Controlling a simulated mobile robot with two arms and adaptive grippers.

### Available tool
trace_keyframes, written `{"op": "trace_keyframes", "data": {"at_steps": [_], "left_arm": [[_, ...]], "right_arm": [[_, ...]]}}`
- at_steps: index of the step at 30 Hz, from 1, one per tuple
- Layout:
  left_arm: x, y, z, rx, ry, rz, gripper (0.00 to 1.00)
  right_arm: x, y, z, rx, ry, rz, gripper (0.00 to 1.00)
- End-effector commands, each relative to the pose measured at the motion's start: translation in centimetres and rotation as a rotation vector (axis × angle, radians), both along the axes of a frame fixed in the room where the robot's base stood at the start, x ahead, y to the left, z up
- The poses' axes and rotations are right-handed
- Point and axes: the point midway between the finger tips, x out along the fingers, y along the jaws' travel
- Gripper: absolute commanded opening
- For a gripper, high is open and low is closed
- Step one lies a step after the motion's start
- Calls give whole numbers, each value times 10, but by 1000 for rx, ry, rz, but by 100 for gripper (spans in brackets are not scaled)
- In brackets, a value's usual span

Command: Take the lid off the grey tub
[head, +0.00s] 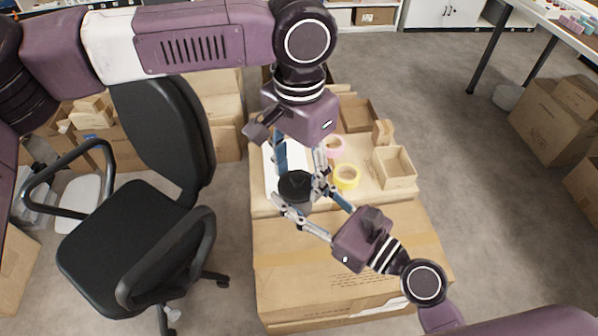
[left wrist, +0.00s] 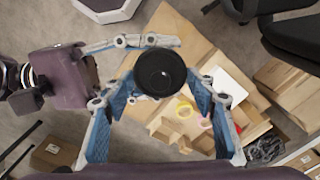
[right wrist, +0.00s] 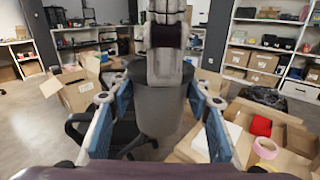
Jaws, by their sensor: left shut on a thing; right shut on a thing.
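The grey tub (right wrist: 158,112) is upright between the fingers of my right gripper (head: 299,197) in the right wrist view. Its round, near-black lid (head: 296,184) shows from above in the head view and in the left wrist view (left wrist: 160,72). The lid appears to sit on the tub; I cannot make out a gap. My left gripper (head: 299,178) comes down from above and is shut on the lid. My right gripper comes from the lower right and is shut around the tub's sides. Fingers hide part of the lid's edge in the right wrist view.
Below are cardboard cartons (head: 340,262), a yellow tape roll (head: 346,177), a pink tape roll (head: 335,146) and a small open box (head: 394,168). A black office chair (head: 140,235) stands at the left.

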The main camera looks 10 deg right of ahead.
Motion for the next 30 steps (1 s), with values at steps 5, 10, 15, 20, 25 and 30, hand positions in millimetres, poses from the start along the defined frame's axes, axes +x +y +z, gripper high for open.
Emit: {"op": "trace_keyframes", "data": {"at_steps": [5, 10, 15, 20, 25, 30], "left_arm": [[-2, -1, 0, -1, 3, -3, 23], [-2, -1, 0, -1, 3, -3, 23], [-1, -1, 2, -3, 3, -3, 23], [-1, -2, 8, -3, 2, -3, 23], [-1, -1, 14, -3, 2, -2, 23], [0, -1, 20, -2, 1, -1, 23]], "right_arm": [[0, 0, 2, 3, -3, 0, 1], [0, 0, 2, 3, -3, 0, 1], [0, 0, 2, 3, -3, 0, 1], [0, 0, 1, 2, -2, 0, 1], [0, 0, 1, 1, -1, 0, 1], [0, 0, 1, 1, -2, 0, 1]]}}
